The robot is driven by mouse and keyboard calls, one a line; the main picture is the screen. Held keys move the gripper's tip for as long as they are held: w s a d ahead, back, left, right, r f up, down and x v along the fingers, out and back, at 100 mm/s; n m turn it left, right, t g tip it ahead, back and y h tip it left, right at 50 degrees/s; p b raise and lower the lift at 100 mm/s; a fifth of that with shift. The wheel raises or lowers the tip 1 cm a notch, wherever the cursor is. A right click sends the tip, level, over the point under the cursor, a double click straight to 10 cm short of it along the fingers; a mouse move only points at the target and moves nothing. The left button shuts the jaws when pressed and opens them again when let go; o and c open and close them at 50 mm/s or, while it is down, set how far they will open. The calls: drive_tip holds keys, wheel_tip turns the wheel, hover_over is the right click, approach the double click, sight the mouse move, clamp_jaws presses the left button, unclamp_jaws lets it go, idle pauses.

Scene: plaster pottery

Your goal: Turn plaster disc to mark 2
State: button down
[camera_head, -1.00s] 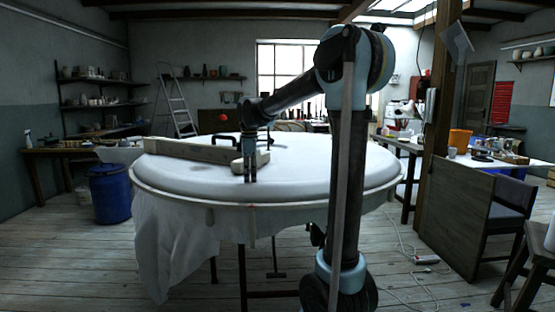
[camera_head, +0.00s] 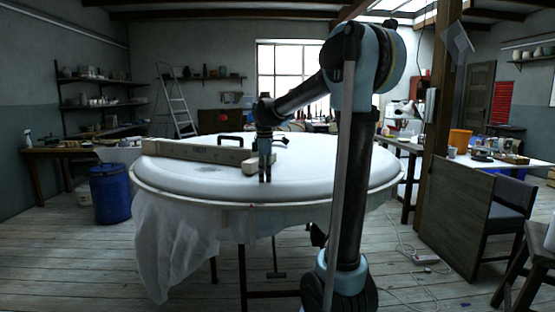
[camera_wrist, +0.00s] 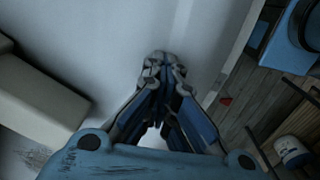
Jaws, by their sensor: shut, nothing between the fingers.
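The white plaster disc (camera_head: 320,165) is a broad, round slab lying flat on a round stand with a pale rim (camera_head: 330,204). A dark smudge (camera_head: 208,169) marks its top. My gripper (camera_head: 265,181) points down over the front part of the disc; its fingers are together and empty. In the wrist view, my gripper's fingertips (camera_wrist: 160,62) meet over the pale disc surface (camera_wrist: 110,35), near its edge. Whether the tips touch the disc cannot be told.
A long pale beam (camera_head: 190,151) with a black handle lies across the disc, left of my gripper. It also shows in the wrist view (camera_wrist: 40,105). A blue barrel (camera_head: 110,194) stands at left. White cloth (camera_head: 175,245) hangs from the stand. A bench stands at right.

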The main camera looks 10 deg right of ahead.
drive_tip(key=shift+s+d+f, duration=0.1)
drive_tip(key=shift+s+d, duration=0.05)
drive_tip(key=shift+d, duration=0.95)
